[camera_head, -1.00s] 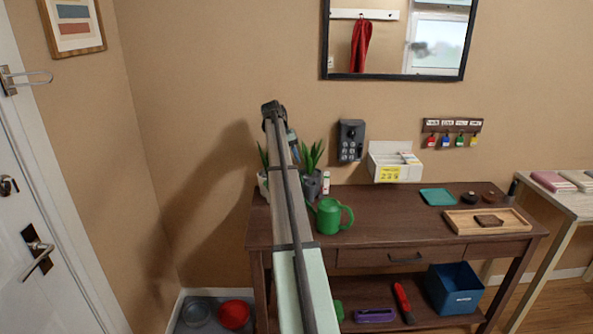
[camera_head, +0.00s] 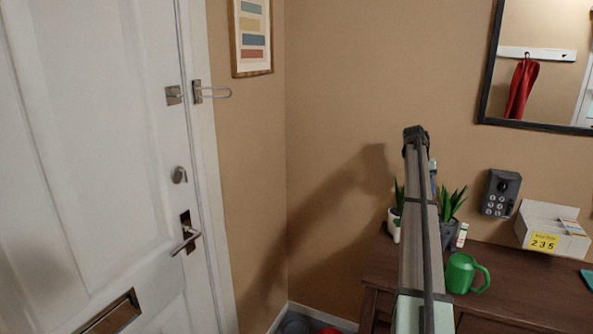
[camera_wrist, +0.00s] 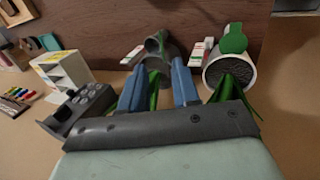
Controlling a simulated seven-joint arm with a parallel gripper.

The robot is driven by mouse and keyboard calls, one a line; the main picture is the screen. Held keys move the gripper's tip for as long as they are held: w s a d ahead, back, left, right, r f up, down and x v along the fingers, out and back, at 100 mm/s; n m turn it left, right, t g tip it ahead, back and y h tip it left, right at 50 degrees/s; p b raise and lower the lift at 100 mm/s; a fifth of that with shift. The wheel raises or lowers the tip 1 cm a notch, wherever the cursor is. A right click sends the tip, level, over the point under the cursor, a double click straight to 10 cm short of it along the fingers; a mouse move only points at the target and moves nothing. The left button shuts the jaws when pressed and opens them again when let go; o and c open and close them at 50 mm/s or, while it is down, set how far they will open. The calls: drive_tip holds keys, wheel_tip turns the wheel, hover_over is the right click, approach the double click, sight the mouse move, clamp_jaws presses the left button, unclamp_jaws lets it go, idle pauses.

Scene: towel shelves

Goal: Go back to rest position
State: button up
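My gripper (camera_wrist: 157,80) shows in the wrist view with its two blue fingers apart and nothing held between them. A grey pot with a green plant (camera_wrist: 154,62) is seen beyond the gap between the fingers, apart from them. In the head view my long pale arm rises from the bottom right of centre, and its far end is in front of the wall above the two potted plants. The gripper there is mostly hidden behind the arm; only a bit of blue shows.
A grey key safe (camera_head: 501,193) is on the wall. A closed white door (camera_head: 100,130) is at left.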

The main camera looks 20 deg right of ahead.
drive_tip(key=w+a+f+n+t, duration=0.15)
drive_tip(key=a+f+n, duration=0.25)
drive_tip(key=a+f, duration=2.05)
drive_tip(key=s+a+f+n+y, duration=0.1)
drive_tip(key=s+a+f, duration=0.35)
drive_tip(key=a, duration=0.55)
drive_tip(key=s+a+f+n+t, duration=0.15)
drive_tip(key=s+a+f, duration=0.3)
drive_tip(key=a, duration=0.45)
drive_tip(key=s+a+f+n+y, duration=0.1)
drive_tip(key=s+a+f, duration=0.4)
drive_tip(key=a, duration=0.5)
drive_tip(key=s+a+f+n+y, duration=0.1)
drive_tip(key=s+a+f+n, duration=0.1)
drive_tip(key=s+a+f, duration=0.55)
drive_tip(key=s+f+g, duration=0.2)
drive_tip(key=s+f, duration=0.4)
drive_tip(key=s, duration=0.4)
drive_tip(key=s+f+g, duration=0.2)
drive_tip(key=s+f, duration=0.4)
drive_tip(key=s, duration=0.4)
drive_tip(key=s+f+g, duration=0.2)
drive_tip(key=s+f, duration=0.4)
drive_tip(key=s, duration=0.3)
drive_tip(key=shift+s+a+g, duration=0.4)
